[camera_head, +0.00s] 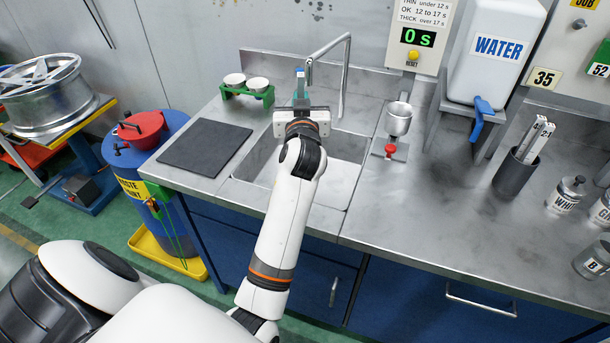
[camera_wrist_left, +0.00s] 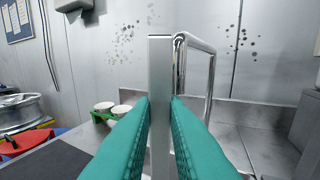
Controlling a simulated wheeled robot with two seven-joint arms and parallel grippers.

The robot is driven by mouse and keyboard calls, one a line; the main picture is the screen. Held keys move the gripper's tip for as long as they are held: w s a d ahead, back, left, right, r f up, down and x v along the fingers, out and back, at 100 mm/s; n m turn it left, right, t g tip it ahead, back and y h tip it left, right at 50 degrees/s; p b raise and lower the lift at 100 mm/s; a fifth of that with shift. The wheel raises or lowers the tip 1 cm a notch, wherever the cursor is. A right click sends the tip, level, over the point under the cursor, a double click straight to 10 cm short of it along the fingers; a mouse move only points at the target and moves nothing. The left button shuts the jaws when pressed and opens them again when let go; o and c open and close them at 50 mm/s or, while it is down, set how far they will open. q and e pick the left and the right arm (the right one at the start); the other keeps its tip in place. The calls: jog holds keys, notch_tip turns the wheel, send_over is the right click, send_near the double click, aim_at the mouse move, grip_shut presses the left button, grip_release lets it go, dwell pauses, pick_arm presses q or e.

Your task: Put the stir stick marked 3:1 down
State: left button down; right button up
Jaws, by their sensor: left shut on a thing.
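My left gripper (camera_head: 301,101) is over the back part of the sink (camera_head: 335,180). Its teal fingers, clear in the left wrist view (camera_wrist_left: 160,108), are shut on a flat grey stir stick (camera_wrist_left: 160,65). The stick stands upright between the fingers and rises above them. My right gripper is not in view.
A dark mat (camera_head: 206,149) lies left of the sink, with a green rack (camera_head: 246,95) of two white cups behind it. The tap (camera_head: 346,75) is close to the gripper. A black holder (camera_head: 514,172) with other marked sticks stands on the right counter.

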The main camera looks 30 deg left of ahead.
pick_arm(q)
notch_tip(320, 180, down, 17)
jog(key=b, duration=0.6)
